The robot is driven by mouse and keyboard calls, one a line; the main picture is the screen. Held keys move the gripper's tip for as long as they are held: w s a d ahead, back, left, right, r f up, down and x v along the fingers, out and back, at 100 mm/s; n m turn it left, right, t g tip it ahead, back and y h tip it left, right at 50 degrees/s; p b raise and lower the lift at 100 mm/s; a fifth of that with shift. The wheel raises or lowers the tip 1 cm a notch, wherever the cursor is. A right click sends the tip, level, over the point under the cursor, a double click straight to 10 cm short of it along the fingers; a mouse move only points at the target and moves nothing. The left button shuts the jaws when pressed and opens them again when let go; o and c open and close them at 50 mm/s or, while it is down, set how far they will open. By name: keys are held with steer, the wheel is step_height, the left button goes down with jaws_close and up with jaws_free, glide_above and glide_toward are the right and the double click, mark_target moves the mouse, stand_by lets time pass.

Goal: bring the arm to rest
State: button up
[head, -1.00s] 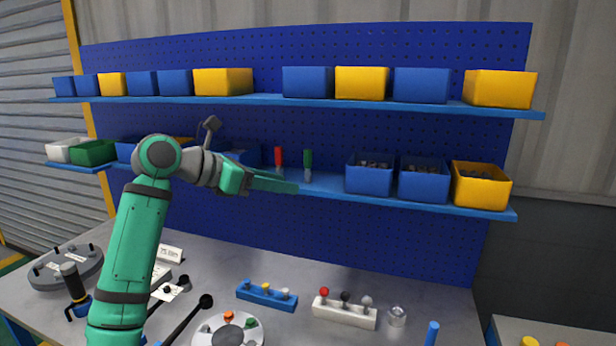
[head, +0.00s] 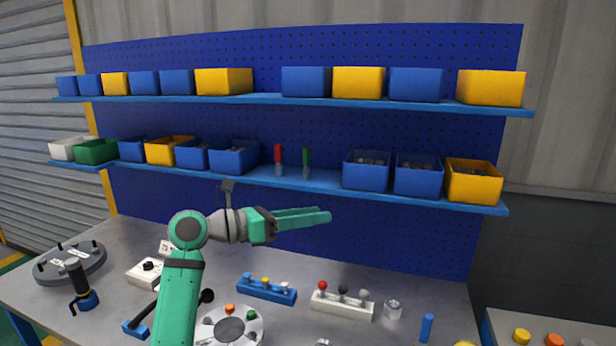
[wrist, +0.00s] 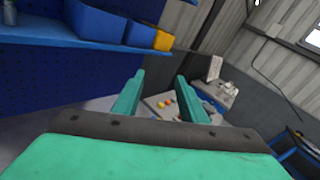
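My gripper (head: 322,216) is on my green arm, raised above the workbench (head: 395,275) and in front of the blue pegboard, pointing right. It touches nothing. In the wrist view the two green fingers (wrist: 157,97) stand apart with a clear gap and nothing between them. Through the gap a small table with orange and yellow pieces shows far off. My forearm hides part of the bench at the lower left of the head view.
Two blue shelves (head: 420,196) carry blue and yellow bins. On the bench are a blue block with knobs (head: 266,291), a white block with knobs (head: 342,305), a round white disc (head: 229,330) and a grey flanged disc (head: 70,264). A side table stands at right.

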steer(key=s+d+f+n+t+h, duration=0.3)
steer(key=s+d+f+n+h, duration=0.45)
steer(key=s+f, duration=0.3)
steer(key=s+a+f+n+t+y, duration=0.1)
steer(key=s+f+n+t+y, duration=0.55)
steer(key=n, duration=0.45)
steer(key=s+a+f+n+t+y, duration=0.1)
steer(key=s+f+n+t+y, duration=0.3)
steer(key=f+n+t+y, duration=0.45)
steer(key=s+a+f+n+g+y, duration=0.2)
steer(key=s+f+n, duration=0.3)
steer(key=s, duration=0.5)
steer(key=s+a+f+n+g+y, duration=0.2)
steer(key=s+f+n+g+y, duration=0.1)
steer(key=s+f+n, duration=0.3)
steer(key=s+a+f+n+g+y, duration=0.2)
steer(key=s+f+n, duration=0.4)
steer(key=s, duration=0.8)
steer(key=n+g+y, duration=0.1)
steer(key=n, duration=0.1)
steer(key=shift+s+f+n+g+y, duration=0.15)
steer(key=shift+s+n+g+y, duration=0.15)
steer(key=shift+s+g+y, duration=0.1)
steer(key=shift+a, duration=0.1)
